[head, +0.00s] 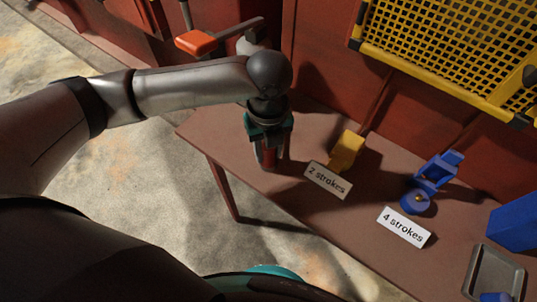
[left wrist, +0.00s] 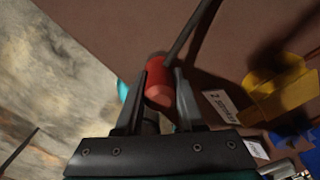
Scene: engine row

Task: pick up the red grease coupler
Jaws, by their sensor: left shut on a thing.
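The red grease coupler (left wrist: 159,86) is a short red cylinder. In the left wrist view it sits between the two dark fingers of my left gripper (left wrist: 161,92), which are shut on it. A dark rod or hose runs up and to the right from beside the coupler in that view. In the head view my left gripper (head: 270,160) points down at the left end of the brown bench (head: 290,190). Only a little red of the coupler shows between its fingers there. I cannot tell whether the coupler touches the bench. My right gripper is not in view.
Right of the gripper stand a yellow holder (head: 346,150) with a "2 strokes" card (head: 328,180), and a blue holder (head: 437,172) and round blue part (head: 415,202) by a "4 strokes" card (head: 404,228). A grey tray (head: 482,258) lies farther right. A yellow mesh panel (head: 455,50) overhangs behind.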

